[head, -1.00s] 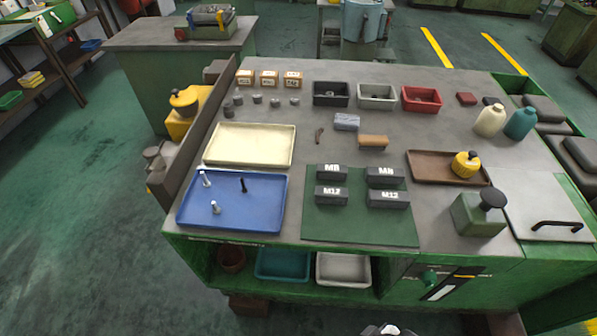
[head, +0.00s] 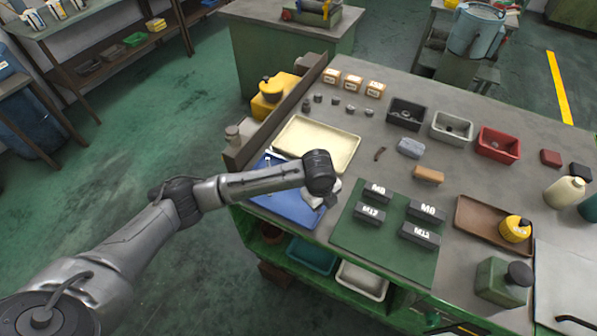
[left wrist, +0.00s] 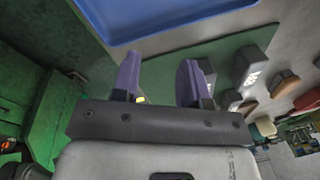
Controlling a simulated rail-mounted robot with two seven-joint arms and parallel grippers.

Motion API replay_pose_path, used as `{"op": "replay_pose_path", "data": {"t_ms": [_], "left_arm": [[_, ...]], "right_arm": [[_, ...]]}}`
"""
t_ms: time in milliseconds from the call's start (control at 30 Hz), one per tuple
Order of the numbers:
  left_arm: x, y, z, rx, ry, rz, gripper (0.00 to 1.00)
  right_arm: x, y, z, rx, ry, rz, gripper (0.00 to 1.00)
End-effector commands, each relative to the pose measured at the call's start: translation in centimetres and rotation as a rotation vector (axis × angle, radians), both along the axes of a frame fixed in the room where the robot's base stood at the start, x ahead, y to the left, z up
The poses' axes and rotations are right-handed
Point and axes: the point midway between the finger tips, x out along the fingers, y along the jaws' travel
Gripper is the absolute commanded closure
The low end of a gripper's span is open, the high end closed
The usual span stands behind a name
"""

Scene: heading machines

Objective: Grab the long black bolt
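The blue tray (head: 291,206) lies near the left front corner of the bench, partly covered by my left arm. I cannot make out the long black bolt now; the arm hides the middle of the tray. My left gripper (head: 328,197) is over the tray's right side, beside the green mat. In the left wrist view my left gripper (left wrist: 160,82) has its two fingers apart with nothing between them. The blue tray (left wrist: 150,22) shows along the top of that view, beyond the fingertips. My right gripper is out of view.
A cream tray (head: 320,145) lies behind the blue one, with a dark upright board (head: 275,120) along their left. The green mat (head: 385,248) with dark labelled blocks (head: 421,235) is to the right. Several small bins (head: 452,127) stand farther back.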

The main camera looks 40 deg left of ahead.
Motion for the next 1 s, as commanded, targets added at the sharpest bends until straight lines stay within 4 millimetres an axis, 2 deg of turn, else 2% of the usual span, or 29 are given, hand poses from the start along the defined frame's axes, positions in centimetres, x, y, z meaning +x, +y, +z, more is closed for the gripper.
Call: {"op": "replay_pose_path", "data": {"t_ms": [33,200,300,433,567,800,1000], "left_arm": [[1.3,2.3,2.0,0.033,0.020,-0.028,0.60],[3.5,7.6,5.3,0.074,0.088,-0.115,0.60],[4.2,9.8,6.8,0.080,0.111,-0.140,0.60],[4.6,11.5,7.7,0.078,0.126,-0.157,0.60],[4.7,12.0,6.4,0.078,0.133,-0.163,0.60],[4.7,12.0,2.3,0.078,0.133,-0.164,0.60],[4.7,12.1,0.1,0.078,0.131,-0.164,0.60]], "right_arm": [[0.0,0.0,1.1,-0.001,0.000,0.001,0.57],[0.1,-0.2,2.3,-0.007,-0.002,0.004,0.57],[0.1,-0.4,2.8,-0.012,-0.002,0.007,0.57],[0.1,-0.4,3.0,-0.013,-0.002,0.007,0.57],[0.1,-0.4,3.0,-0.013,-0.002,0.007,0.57],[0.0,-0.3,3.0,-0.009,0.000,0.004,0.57],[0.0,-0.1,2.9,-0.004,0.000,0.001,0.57]]}}
